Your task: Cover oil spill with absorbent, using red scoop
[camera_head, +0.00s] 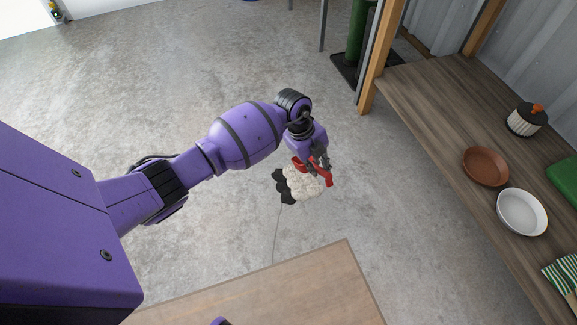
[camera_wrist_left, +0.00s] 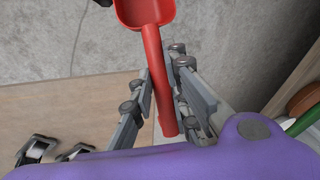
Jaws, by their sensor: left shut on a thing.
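My left gripper (camera_head: 319,160) is shut on the handle of the red scoop (camera_head: 325,175), above the floor. In the left wrist view the handle of the scoop (camera_wrist_left: 158,75) runs between the fingers, and its bowl at the top looks empty. A pale, grainy heap of absorbent (camera_head: 305,187) lies on the concrete beneath the scoop. The black oil spill (camera_head: 287,196) shows along its left side; the heap hides the rest. Metal finger parts (camera_wrist_left: 55,149) at the lower left of the wrist view look like my right gripper; their opening is unclear.
A wooden tabletop (camera_head: 300,290) is at the front. A long workbench (camera_head: 430,100) on the right holds a brown dish (camera_head: 486,166), a white bowl (camera_head: 521,212), a lidded pot (camera_head: 526,121) and a striped cloth (camera_head: 564,275). The floor at left and back is mostly clear.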

